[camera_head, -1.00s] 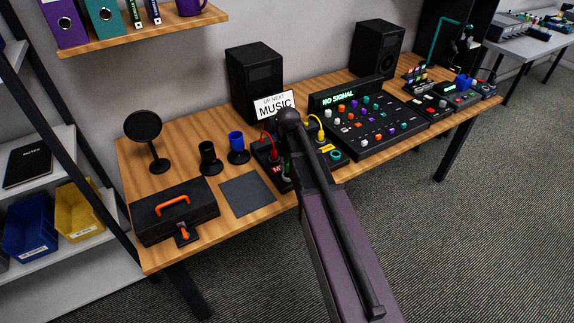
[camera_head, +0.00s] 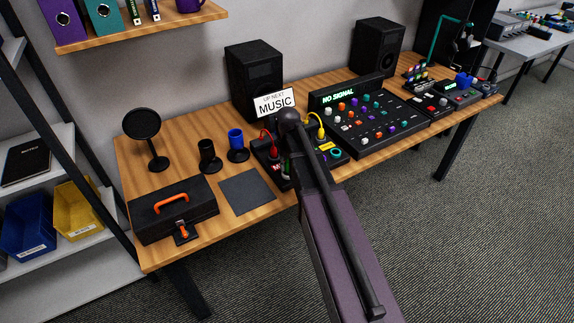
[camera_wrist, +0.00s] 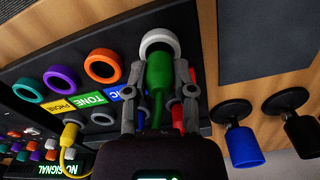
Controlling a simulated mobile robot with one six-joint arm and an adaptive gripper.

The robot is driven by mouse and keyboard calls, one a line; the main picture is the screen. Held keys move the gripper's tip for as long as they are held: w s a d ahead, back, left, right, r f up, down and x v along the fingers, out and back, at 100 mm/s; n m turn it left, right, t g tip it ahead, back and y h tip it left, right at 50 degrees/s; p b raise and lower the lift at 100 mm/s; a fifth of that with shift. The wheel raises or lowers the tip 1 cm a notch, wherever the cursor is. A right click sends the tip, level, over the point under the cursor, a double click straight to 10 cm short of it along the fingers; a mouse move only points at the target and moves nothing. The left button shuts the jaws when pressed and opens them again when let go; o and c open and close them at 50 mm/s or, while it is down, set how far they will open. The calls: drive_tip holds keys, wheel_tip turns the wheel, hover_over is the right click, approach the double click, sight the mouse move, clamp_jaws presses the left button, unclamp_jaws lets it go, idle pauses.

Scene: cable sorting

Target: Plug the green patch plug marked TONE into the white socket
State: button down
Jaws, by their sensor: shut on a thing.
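The green plug (camera_wrist: 159,76) is between the fingers of my gripper (camera_wrist: 161,72) in the wrist view. My gripper is shut on it. The plug's far end meets the near edge of the white socket ring (camera_wrist: 158,37); I cannot tell whether it is seated inside. A green TONE label (camera_wrist: 89,98) is on the black panel to the left. In the head view my arm hides the white socket, and only a bit of the green plug (camera_head: 287,170) shows beside it.
Orange (camera_wrist: 102,66), purple (camera_wrist: 60,79) and teal (camera_wrist: 28,90) rings line the panel. A yellow plug (camera_wrist: 71,130) with its cable stands near my gripper; a red plug is partly hidden behind it. Blue (camera_wrist: 244,147) and black cups stand to the right.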

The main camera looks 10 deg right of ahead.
drive_tip(key=shift+f+b, duration=0.3)
idle(0.4)
idle(0.3)
drive_tip(key=shift+c, duration=1.9)
unclamp_jaws()
drive_tip(key=o, duration=0.4)
drive_tip(key=shift+r, duration=0.1)
drive_tip(key=shift+r+p, duration=3.45)
drive_tip(key=shift+p, duration=0.1)
